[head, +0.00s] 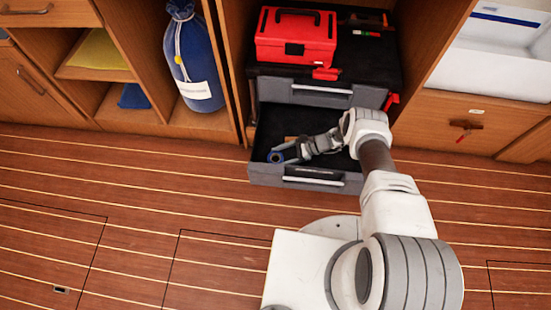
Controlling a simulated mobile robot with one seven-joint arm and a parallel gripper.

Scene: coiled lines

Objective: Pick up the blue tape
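The blue tape (275,157) is a small blue roll at the left side of an open, dark-lined grey drawer (265,175). My gripper (284,152) reaches into the drawer space from the right, its fingertips at or very near the tape. The fingers are small here and overlap the tape. I cannot tell whether they touch it or are closed on it, or whether the tape rests on the drawer bottom.
Above the open drawer is a shut grey drawer (305,92) with a red toolbox (296,38) on top. A blue bag (193,62) stands in a wooden cubby at left. A white sink (495,65) is at upper right. The wooden floor (120,215) at left is clear.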

